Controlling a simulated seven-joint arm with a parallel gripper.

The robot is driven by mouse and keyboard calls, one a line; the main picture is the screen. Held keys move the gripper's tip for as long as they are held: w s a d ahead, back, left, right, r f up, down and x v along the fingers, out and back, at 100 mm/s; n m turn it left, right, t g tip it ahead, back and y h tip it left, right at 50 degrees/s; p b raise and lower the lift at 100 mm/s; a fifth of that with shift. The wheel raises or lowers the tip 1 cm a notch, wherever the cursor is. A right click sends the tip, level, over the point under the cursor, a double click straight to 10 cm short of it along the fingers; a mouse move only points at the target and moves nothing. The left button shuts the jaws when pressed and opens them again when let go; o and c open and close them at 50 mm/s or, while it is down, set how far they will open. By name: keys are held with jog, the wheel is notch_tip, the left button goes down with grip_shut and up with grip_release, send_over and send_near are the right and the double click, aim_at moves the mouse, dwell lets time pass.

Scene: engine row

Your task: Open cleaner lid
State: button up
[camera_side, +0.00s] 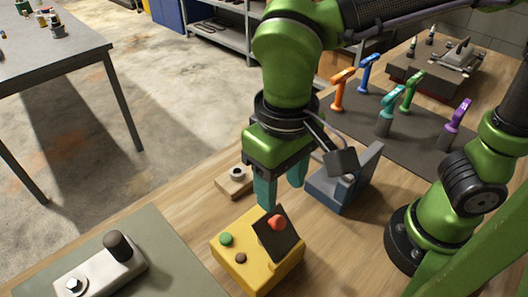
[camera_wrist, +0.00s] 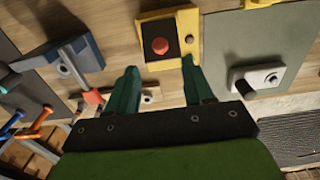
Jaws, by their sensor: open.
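No part is clearly marked as the cleaner, and I cannot tell for sure which piece is its lid. A blue-grey box (camera_side: 338,192) with a raised panel stands right of my gripper (camera_side: 281,196). It also shows at upper left in the wrist view (camera_wrist: 84,50). My gripper's two teal fingers are apart and point down, with nothing between them that I can see held. They hang above the table, behind the yellow box (camera_side: 240,262) in the side view. That box has a dark plate (camera_side: 285,241) with a red button.
A small wooden block (camera_side: 234,186) with a round fitting lies left of my gripper. A grey mat (camera_side: 180,262) holds a pale block (camera_side: 98,278) with a black knob at front left. Coloured tools, one orange (camera_side: 340,90), stand on a dark mat (camera_side: 365,131) behind.

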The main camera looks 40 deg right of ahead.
aim_at(279, 220)
notch_tip(279, 220, down, 8)
jog(key=shift+f, duration=0.15)
dwell(0.3)
grip_shut()
